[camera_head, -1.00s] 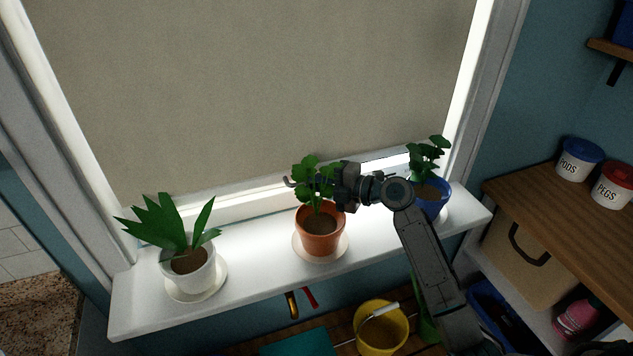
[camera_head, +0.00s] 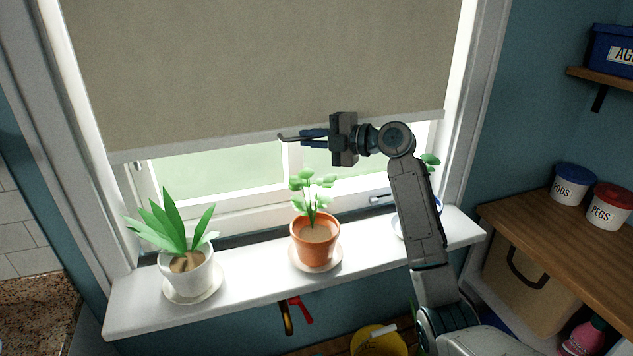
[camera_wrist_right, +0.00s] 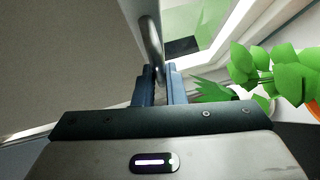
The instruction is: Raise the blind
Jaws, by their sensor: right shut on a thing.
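The beige roller blind (camera_head: 250,70) covers the upper part of the window in the head view. Its pale bottom bar (camera_head: 210,146) hangs above the sill, tilted in the picture, with bright window glass (camera_head: 225,170) showing below it. My right gripper (camera_head: 306,138) is at the middle of the bottom bar, shut on a thin grey pull handle (camera_head: 287,138). The handle also shows between the blue fingers (camera_wrist_right: 160,85) in the right wrist view, beside the blind fabric (camera_wrist_right: 70,60). My left gripper is in neither view.
On the white sill (camera_head: 130,312) stand a spiky plant in a white pot (camera_head: 190,275), a plant in a terracotta pot (camera_head: 315,243) and a pot at right, mostly behind my arm. A wooden shelf (camera_head: 540,230) with tubs stands at right.

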